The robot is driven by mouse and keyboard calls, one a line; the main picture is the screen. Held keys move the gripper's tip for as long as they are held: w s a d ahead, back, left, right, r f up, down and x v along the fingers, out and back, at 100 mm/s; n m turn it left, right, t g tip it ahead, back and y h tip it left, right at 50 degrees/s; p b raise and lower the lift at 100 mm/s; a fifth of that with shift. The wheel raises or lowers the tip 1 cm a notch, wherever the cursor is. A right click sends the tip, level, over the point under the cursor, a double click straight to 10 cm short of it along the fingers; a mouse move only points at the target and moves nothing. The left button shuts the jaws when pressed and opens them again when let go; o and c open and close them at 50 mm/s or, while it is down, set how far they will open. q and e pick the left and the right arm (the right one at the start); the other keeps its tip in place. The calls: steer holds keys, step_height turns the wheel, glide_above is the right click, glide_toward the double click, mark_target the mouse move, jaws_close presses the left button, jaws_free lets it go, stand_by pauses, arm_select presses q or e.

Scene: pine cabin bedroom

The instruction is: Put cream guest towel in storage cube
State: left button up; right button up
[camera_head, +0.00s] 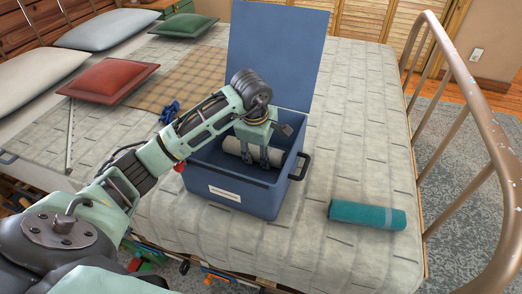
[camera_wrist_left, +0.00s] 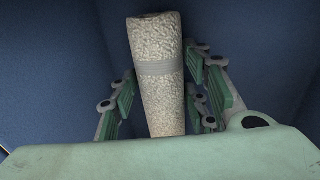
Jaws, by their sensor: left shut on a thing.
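The cream guest towel (camera_wrist_left: 160,92) is a rolled cream towel with a grey band, and it lies between the fingers of my left gripper (camera_wrist_left: 160,105). In the head view the towel (camera_head: 236,146) is inside the open blue storage cube (camera_head: 238,194), held level, below the rim. My left gripper (camera_head: 263,158) reaches down into the cube from above and is shut on the towel. The cube's lid (camera_head: 275,50) stands up at the back. Whether the towel touches the cube's floor is hidden. My right gripper is not in view.
A rolled teal towel (camera_head: 367,214) lies on the bed (camera_head: 340,150) to the right of the cube. A red pillow (camera_head: 108,79), a green pillow (camera_head: 183,25) and a dark blue item (camera_head: 170,111) lie to the left. A metal bed rail (camera_head: 478,110) runs along the right.

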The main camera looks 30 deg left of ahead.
arm_select(q)
steer(key=shift+f, duration=0.15)
steer(key=o, duration=1.2)
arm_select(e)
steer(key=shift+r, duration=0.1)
arm_select(q)
steer(key=shift+r, duration=0.45)
steer(key=p+v, duration=0.2)
steer(key=v, duration=0.9)
steer(key=shift+s+r, duration=0.1)
steer(key=shift+r, duration=0.1)
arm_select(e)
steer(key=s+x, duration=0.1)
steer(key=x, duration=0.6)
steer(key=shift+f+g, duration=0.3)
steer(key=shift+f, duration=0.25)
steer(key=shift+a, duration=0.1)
